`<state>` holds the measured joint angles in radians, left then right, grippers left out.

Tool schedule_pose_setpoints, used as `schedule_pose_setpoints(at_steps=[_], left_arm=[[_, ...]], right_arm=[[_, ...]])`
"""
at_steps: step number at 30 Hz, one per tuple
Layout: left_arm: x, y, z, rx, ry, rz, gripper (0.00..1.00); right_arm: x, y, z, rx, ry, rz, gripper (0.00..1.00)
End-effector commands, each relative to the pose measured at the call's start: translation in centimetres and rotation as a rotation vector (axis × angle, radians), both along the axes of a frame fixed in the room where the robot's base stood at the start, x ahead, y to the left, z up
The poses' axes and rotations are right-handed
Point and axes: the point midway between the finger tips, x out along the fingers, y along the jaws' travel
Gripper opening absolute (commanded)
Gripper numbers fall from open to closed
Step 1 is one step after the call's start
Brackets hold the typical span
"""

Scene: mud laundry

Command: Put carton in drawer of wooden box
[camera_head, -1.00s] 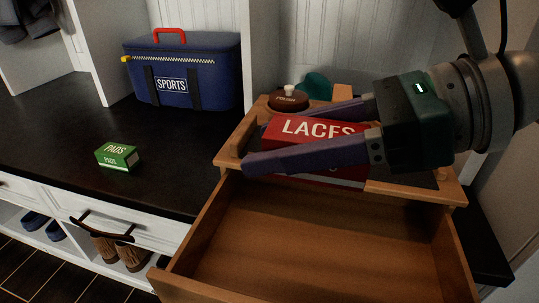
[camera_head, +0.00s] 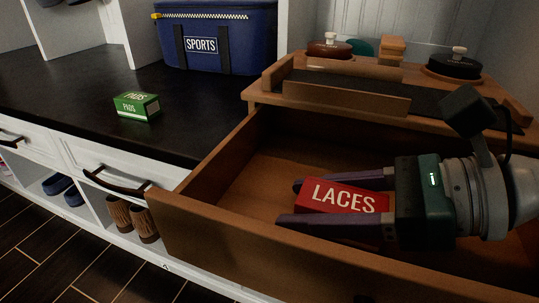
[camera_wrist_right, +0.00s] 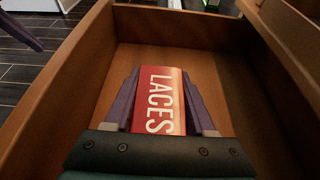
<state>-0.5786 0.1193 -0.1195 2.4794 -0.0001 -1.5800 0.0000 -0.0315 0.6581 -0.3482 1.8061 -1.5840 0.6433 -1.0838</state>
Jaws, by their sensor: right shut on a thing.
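The red carton labelled LACES (camera_head: 345,198) is between the fingers of my right gripper (camera_head: 288,204), which is shut on it. In the right wrist view the carton (camera_wrist_right: 158,100) lies lengthwise between the purple fingers, inside the drawer walls. The open wooden drawer (camera_head: 240,190) is pulled out from the wooden box (camera_head: 400,115). The carton is inside the drawer's outline, low over its floor; I cannot tell whether it touches the floor. A purple finger-like part at the right wrist view's upper left looks like my left gripper (camera_wrist_right: 20,32); its jaws cannot be judged.
A green PADS box (camera_head: 137,106) lies on the black bench top (camera_head: 70,85). A blue SPORTS bag (camera_head: 215,40) stands behind it. Round lidded tins (camera_head: 455,65) sit on top of the wooden box. The drawer floor left of the carton is clear.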

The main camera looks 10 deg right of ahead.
Motion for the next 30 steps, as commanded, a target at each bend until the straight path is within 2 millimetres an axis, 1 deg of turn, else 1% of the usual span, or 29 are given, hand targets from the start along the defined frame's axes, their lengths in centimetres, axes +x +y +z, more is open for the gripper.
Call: schedule_pose_setpoints(at_steps=[5, 9, 10, 15, 18, 24, 27, 30], left_arm=[[-0.01, -0.14, 0.16, -0.005, 0.001, 0.003, 0.00], [-0.02, -0.15, -0.29, -0.005, 0.001, 0.003, 0.00], [-0.03, -0.15, -0.26, -0.005, 0.001, 0.003, 0.00], [-0.03, -0.14, -0.14, -0.005, 0.001, 0.003, 0.00], [-0.03, -0.13, -0.14, -0.005, 0.001, 0.002, 0.00], [-0.05, -0.01, -0.13, 0.000, 0.001, -0.001, 0.00], [-0.06, 0.05, 0.33, 0.002, 0.001, -0.003, 0.00], [-0.07, 0.09, 0.52, 0.005, 0.001, -0.004, 0.00]], right_arm=[[0.02, -0.01, 0.19, 0.000, -0.001, 0.000, 0.01], [0.03, -0.01, -0.28, -0.001, -0.001, 0.000, 0.01], [0.01, -0.01, -0.27, -0.001, -0.001, 0.000, 0.57], [0.02, -0.01, -0.15, 0.000, 0.000, 0.000, 0.76], [0.02, -0.01, -0.15, 0.000, 0.000, 0.000, 0.86], [0.02, -0.01, -0.13, 0.000, 0.000, 0.000, 0.86], [0.02, 0.00, 0.39, 0.001, -0.001, 0.000, 0.86], [-0.62, -0.94, 0.62, -0.001, 0.004, -0.002, 0.86]])
